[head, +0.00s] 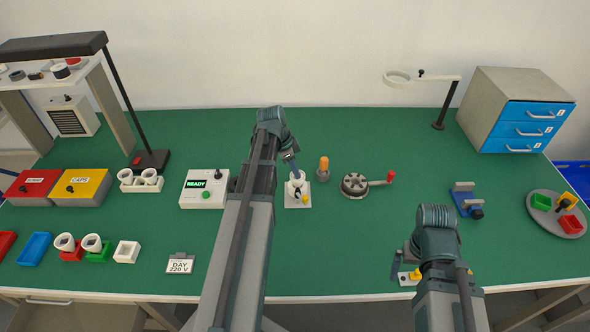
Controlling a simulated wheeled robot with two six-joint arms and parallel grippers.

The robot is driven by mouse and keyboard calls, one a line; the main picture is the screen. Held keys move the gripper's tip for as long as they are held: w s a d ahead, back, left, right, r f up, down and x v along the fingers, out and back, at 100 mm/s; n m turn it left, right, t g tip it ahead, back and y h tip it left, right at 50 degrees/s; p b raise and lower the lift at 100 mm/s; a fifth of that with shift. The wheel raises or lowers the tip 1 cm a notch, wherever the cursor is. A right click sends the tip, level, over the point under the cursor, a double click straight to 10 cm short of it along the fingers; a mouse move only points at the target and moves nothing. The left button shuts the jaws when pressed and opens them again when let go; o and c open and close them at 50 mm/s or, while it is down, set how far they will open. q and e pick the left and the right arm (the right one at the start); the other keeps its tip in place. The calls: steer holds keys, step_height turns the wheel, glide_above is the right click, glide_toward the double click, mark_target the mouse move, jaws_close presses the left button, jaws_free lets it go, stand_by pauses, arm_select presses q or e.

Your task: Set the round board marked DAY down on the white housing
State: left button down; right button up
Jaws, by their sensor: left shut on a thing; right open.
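The white housing (298,190) stands on a white base plate in the middle of the green bench. My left gripper (294,172) is just above it, pointing down and shut on a small pale piece, apparently the round board. The board is mostly hidden by the gripper, and its DAY marking cannot be read. I cannot tell whether the board touches the housing. My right gripper (403,268) is open at the front right, low beside a small white plate with a yellow part (415,275), partly hidden by the arm.
A card reading DAY 220 V (180,266) lies front left. A READY box (205,189) stands left of the housing. An orange bulb (323,168) and a red-handled crank wheel (355,185) stand to its right. The bench between crank and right arm is clear.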

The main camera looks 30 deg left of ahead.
arm_select(q)
steer(key=shift+f, duration=0.2)
arm_select(e)
steer(key=shift+f, duration=0.2)
arm_select(q)
steer(key=c, duration=0.8)
jaws_free()
steer(key=shift+o, duration=0.2)
steer(key=p+v, duration=1.3)
steer(key=v, duration=0.1)
arm_select(e)
step_height(320, 180, up, 13)
steer(key=shift+r, duration=0.15)
arm_select(q)
steer(key=shift+f, duration=0.1)
